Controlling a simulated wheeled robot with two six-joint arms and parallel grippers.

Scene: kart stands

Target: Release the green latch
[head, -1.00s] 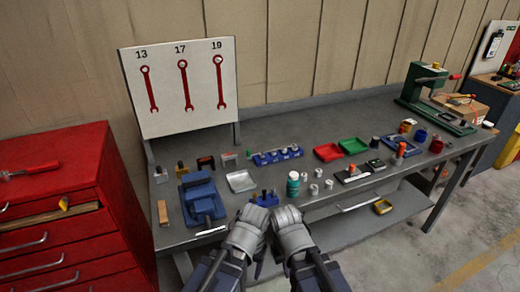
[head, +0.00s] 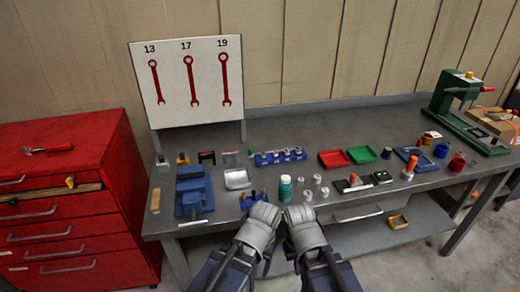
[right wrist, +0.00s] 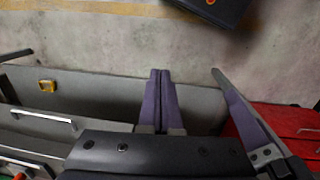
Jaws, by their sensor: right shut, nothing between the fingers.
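I cannot make out a latch that is clearly green. A green press-like fixture (head: 448,103) with a red-tipped handle stands at the far right of the bench in the head view. My right gripper (head: 292,212) is at the front edge of the bench, far from that fixture. In the right wrist view its two purple fingers (right wrist: 160,72) are together and empty, over the floor. My left gripper (head: 266,210) is close beside the right one; its fingers are hidden in the head view. A single purple finger shows at the right of the wrist view.
The bench (head: 300,128) carries a blue vise (head: 193,192), a green bottle (head: 285,188), a red tray (head: 333,159), a green tray (head: 362,154) and small parts. A red drawer cabinet (head: 70,150) stands left. Floor (head: 430,262) is clear at lower right.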

